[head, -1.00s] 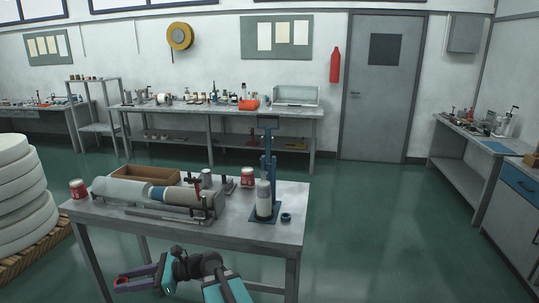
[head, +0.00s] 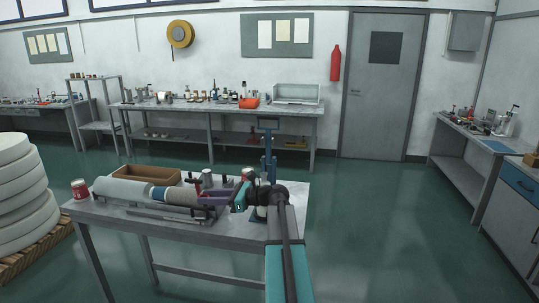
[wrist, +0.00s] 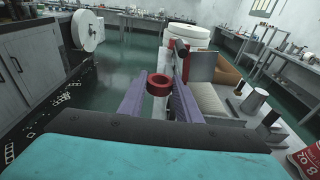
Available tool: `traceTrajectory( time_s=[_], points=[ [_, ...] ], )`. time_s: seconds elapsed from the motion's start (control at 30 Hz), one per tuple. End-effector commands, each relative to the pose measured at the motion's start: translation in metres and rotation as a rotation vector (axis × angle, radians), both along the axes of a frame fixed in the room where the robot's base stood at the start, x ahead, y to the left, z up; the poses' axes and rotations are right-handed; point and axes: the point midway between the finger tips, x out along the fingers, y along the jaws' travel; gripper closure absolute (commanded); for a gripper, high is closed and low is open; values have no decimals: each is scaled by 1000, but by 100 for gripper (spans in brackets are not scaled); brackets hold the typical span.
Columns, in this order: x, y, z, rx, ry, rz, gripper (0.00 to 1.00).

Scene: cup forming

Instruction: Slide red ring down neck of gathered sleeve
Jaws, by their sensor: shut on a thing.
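My gripper (head: 208,199) has purple fingers and is shut on a red ring (wrist: 158,84), held between the fingertips in the wrist view. In the head view the gripper points left over the front of the bench, by the right end of a horizontal roll. I cannot tell which piece is the gathered sleeve.
The metal bench (head: 294,210) also holds a wooden tray (head: 146,174), a silver cup (head: 207,176) and a red can (head: 79,188). A red upright (wrist: 181,60) stands close to the right finger in the wrist view. Stacked white discs (head: 15,200) stand left.

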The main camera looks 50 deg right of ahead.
Motion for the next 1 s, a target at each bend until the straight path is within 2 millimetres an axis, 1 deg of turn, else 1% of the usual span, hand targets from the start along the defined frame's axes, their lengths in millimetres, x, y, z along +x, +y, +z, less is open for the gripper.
traceTrajectory(
  time_s=[0.03, 0.1, 0.27, 0.3, 0.37, 0.4, 0.53, 0.6, 0.7, 0.83, 1.0],
  points=[
    [-2, -23, 11, -3, -2, -24, 90],
    [-7, -47, 23, -2, -1, -51, 90],
    [-23, -101, 50, -2, -1, -114, 90],
    [-28, -115, 57, -2, -1, -130, 90],
    [-36, -134, 67, -3, -1, -152, 90],
    [-41, -147, 74, -2, 0, -167, 90],
    [-58, -183, 94, -3, 2, -211, 90],
    [-66, -197, 102, -3, 2, -229, 90],
    [-74, -211, 111, -3, 3, -248, 90],
    [-79, -219, 116, -2, 4, -259, 90],
    [-80, -220, 116, -2, 4, -261, 90]
  ],
)
